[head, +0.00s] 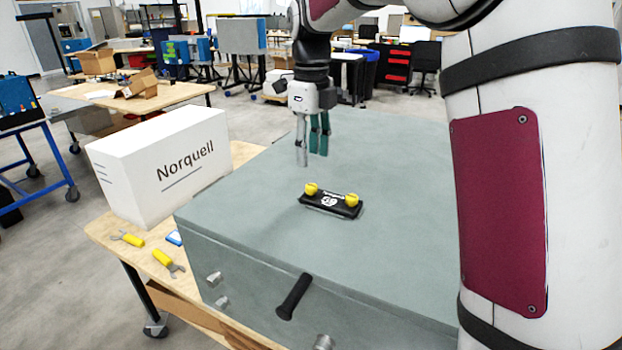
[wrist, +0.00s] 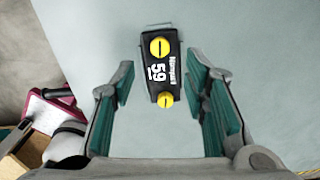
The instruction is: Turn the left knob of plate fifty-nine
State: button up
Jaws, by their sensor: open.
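Plate fifty-nine is a small black plate (head: 331,203) lying on the grey-green analyser top, below my gripper (head: 312,152) in the head view. It bears two yellow knobs. By the lettering, the left knob (head: 311,189) is the upper one in the wrist view (wrist: 160,47); the right knob (head: 352,199) is the lower one there (wrist: 165,100). Both knobs show a dark slot along the plate's length. In the wrist view the plate (wrist: 172,68), marked 59, lies between the spread green finger pads. My gripper is open, empty and above the plate, apart from it.
The analyser case (head: 260,215) has a broad clear top and a black handle (head: 294,296) on its front. A white Norquell box (head: 165,170) stands left on the wooden bench. Yellow-handled tools (head: 163,258) lie on the bench before it.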

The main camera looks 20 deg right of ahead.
aim_at(311, 185)
notch_tip(311, 185, down, 8)
jog(key=shift+r+p, duration=0.1)
jog(key=shift+p, duration=0.4)
grip_shut()
